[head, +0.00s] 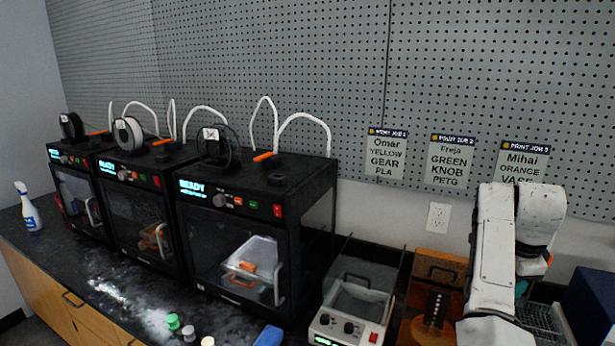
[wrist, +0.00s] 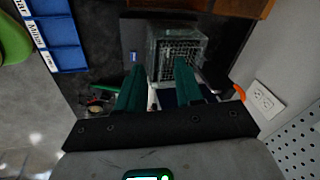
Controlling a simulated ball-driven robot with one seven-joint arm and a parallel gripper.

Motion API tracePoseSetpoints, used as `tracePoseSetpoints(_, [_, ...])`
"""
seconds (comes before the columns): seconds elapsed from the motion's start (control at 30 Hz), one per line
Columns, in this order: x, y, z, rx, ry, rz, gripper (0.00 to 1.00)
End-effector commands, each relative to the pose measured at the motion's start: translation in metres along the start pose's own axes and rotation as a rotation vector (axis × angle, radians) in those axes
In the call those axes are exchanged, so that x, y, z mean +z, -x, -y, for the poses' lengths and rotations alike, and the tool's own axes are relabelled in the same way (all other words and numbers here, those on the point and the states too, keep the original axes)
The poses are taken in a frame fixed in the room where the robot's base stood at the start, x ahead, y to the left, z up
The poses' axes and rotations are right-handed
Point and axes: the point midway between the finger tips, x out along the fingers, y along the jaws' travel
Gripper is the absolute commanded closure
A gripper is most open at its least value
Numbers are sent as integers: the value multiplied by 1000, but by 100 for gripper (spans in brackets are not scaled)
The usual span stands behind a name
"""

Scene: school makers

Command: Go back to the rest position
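My gripper (wrist: 158,75) shows in the wrist view with its two green fingers apart and nothing visible between them. A clear box with a wire basket (wrist: 180,45) lies beyond the fingertips; I cannot tell the gap to it.
Black printers (head: 230,240) line the dark bench (head: 110,285). A spray bottle (head: 28,208) stands far left. The wrist view shows a blue tray (wrist: 55,35) and wall outlet (wrist: 264,100).

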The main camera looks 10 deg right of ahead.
Motion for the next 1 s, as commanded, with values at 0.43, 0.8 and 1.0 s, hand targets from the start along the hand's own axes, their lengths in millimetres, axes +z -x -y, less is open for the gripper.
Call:
tracePoseSetpoints(0.43, [40,-90,-117,-92,650,-110,64])
tracePoseSetpoints(0.8, [108,-111,-243,-208,1295,-96,64])
tracePoseSetpoints(1.0, [141,-102,-306,-290,1574,-53,64])
